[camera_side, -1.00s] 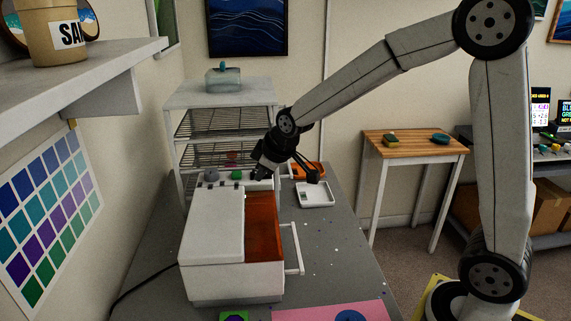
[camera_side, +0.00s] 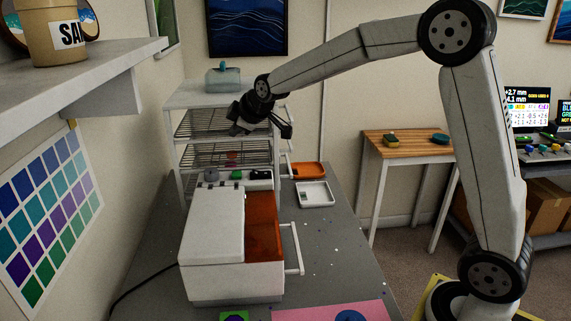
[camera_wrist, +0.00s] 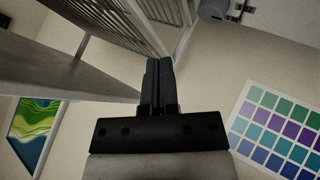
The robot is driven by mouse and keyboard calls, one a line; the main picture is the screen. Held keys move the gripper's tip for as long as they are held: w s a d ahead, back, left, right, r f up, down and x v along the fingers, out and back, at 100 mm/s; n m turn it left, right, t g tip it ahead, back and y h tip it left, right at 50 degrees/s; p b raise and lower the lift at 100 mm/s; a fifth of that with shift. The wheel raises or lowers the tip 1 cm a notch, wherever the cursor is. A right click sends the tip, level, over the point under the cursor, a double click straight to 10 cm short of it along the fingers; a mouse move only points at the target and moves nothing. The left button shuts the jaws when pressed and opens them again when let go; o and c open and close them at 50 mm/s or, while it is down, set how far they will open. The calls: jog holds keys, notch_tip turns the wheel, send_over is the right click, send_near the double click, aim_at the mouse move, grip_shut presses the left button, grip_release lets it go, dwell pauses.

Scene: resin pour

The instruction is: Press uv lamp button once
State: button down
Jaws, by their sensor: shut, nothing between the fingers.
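The UV lamp (camera_side: 213,235) is a white box with an orange window on the grey table in the side view. On its back panel are a green button (camera_side: 237,175), a grey knob (camera_side: 211,176) and a dark strip. The knob also shows at the top edge of the wrist view (camera_wrist: 212,9); the green button is not visible there. My gripper (camera_side: 236,130) is shut and empty, raised above the lamp's back panel in front of the wire rack, apart from the button. Its closed fingers show in the wrist view (camera_wrist: 159,66).
A wire rack (camera_side: 168,104) stands right behind the lamp, close to my gripper. An orange tray (camera_side: 308,170) and a white tray (camera_side: 315,194) lie right of the lamp's back end. A colour chart (camera_side: 47,215) hangs on the left wall, below a shelf (camera_side: 90,65).

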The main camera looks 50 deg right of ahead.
aim_at(239, 174)
jog(key=shift+f, duration=0.15)
jog(key=shift+f, duration=4.3)
jog(key=shift+f, duration=0.85)
jog(key=shift+r, duration=0.9)
jog(key=shift+r, duration=0.1)
jog(key=shift+r, duration=2.4)
